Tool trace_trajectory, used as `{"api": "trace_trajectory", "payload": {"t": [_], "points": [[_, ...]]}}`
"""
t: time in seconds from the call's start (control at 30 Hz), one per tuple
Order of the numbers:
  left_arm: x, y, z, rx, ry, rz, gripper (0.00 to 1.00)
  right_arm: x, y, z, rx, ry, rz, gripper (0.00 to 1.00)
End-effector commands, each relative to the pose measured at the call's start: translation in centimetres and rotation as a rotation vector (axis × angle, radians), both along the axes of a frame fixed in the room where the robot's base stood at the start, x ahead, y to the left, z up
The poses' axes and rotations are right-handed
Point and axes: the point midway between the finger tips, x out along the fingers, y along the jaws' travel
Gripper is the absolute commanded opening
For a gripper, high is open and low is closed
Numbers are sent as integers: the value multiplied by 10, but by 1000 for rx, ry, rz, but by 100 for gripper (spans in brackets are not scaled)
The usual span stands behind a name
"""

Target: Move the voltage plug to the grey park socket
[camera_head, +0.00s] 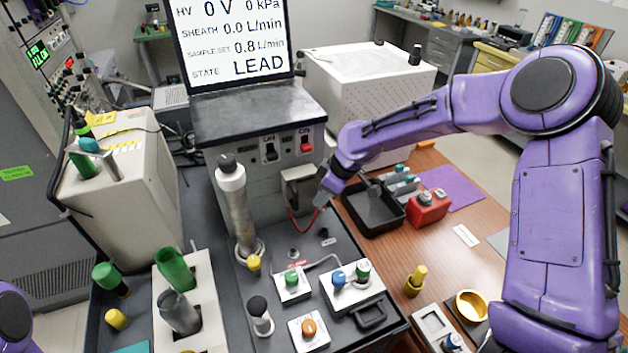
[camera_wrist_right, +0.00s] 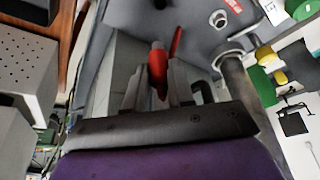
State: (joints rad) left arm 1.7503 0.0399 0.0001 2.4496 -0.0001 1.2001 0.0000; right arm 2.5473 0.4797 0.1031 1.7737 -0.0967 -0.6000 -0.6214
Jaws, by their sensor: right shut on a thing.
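My right gripper (camera_head: 318,198) is at the front of the grey instrument, beside a small grey box (camera_head: 297,183) on its face. In the right wrist view, its fingers (camera_wrist_right: 157,92) are shut on the red voltage plug (camera_wrist_right: 157,68). A red lead (camera_head: 300,222) hangs below the gripper in the head view. A small round grey socket (camera_head: 293,252) is set in the dark deck below; it looks like the park socket, though its label is unreadable. A similar ring (camera_wrist_right: 218,18) shows in the wrist view. My left gripper is out of frame.
The instrument's screen (camera_head: 232,40) reads 0 V and LEAD. A tall metal column (camera_head: 235,205) stands left of the gripper. A black tray (camera_head: 373,215) and red box (camera_head: 428,207) lie to the right. White blocks with coloured knobs (camera_head: 352,283) sit on the front deck.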

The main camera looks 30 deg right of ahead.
Motion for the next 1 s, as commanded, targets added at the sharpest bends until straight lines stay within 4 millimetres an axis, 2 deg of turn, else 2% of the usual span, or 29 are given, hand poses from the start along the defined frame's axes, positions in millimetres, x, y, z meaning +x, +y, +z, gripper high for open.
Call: {"api": "trace_trajectory", "payload": {"t": [0.17, 0.43, 0.5, 0.8, 1.0], "points": [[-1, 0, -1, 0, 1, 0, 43, -4, 1, 3, 2, -8, -1, 0], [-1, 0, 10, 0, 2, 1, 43, 9, -2, -3, 0, 10, 0, 0], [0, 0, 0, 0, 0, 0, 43, 10, -1, -16, -1, 12, 1, 0], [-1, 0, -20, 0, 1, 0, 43, 11, -1, -52, 0, 13, 0, 0], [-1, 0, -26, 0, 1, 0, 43, 10, -1, -65, 0, 12, -1, 0]]}}
